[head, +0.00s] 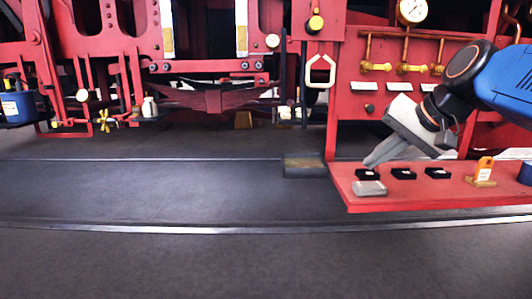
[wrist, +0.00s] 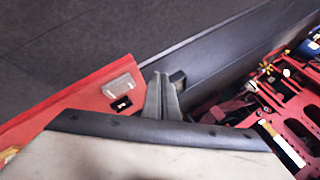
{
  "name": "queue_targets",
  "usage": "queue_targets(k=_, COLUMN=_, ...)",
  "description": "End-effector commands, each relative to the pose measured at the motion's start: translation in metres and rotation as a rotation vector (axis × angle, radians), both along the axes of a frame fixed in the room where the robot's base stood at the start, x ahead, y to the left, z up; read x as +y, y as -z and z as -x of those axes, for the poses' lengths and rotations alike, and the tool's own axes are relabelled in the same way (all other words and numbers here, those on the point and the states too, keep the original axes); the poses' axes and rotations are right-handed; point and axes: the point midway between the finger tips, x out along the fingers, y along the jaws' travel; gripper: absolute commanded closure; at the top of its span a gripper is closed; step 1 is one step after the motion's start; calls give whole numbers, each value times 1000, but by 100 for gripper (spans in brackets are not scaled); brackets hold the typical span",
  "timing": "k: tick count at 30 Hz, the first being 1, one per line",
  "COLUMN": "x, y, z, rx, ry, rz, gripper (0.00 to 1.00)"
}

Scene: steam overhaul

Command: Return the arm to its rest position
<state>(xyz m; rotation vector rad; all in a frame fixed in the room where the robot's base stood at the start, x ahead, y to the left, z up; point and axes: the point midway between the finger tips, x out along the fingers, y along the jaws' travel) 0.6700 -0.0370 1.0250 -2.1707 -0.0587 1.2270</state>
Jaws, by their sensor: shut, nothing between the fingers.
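My gripper (head: 371,162) is in the head view at the right, reaching down and to the left above the left end of a red shelf (head: 420,199). Its fingers are together with nothing between them. In the wrist view my gripper (wrist: 163,76) shows its two fingers close side by side, past the shelf's edge in that picture. My blue and black arm comes in from the right edge of the head view.
The shelf holds a grey block (head: 370,188), several black blocks (head: 403,174) and a yellow-orange tagged item (head: 484,170). Behind stands a red panel with a gauge (head: 412,10) and brass valves (head: 376,67). Open dark floor (head: 150,190) lies left of the shelf.

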Motion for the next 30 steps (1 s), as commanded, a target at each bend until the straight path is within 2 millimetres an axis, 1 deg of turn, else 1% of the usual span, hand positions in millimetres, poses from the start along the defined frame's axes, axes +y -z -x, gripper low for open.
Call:
queue_targets(k=1, x=2, y=27, z=20, rx=16, ry=-23, rz=51, gripper=100)
queue_targets(k=2, x=2, y=43, z=30, rx=26, ry=-37, rz=83, gripper=100)
queue_targets(k=3, x=0, y=63, z=44, rx=38, ry=-55, rz=126, gripper=100)
queue_targets(k=5, x=-2, y=94, z=65, rx=54, ry=-86, rz=191, gripper=100)
queue_targets(k=6, x=-4, y=114, z=79, rx=64, ry=-108, rz=235, gripper=100)
queue_targets(k=8, x=-8, y=144, z=99, rx=78, ry=-144, rz=300, gripper=100)
queue_targets(k=9, x=-11, y=163, z=112, rx=86, ry=-168, rz=341, gripper=100)
queue_targets(k=12, x=-18, y=205, z=141, rx=103, ry=-227, rz=434, gripper=100)
queue_targets(k=15, x=-25, y=236, z=162, rx=114, ry=-275, rz=506, gripper=100)
queue_targets(k=18, x=-30, y=255, z=174, rx=120, ry=-304, rz=548, gripper=100)
queue_targets(k=21, x=-32, y=263, z=180, rx=122, ry=-319, rz=569, gripper=100)
queue_targets(k=30, x=-32, y=263, z=180, rx=122, ry=-319, rz=569, gripper=100)
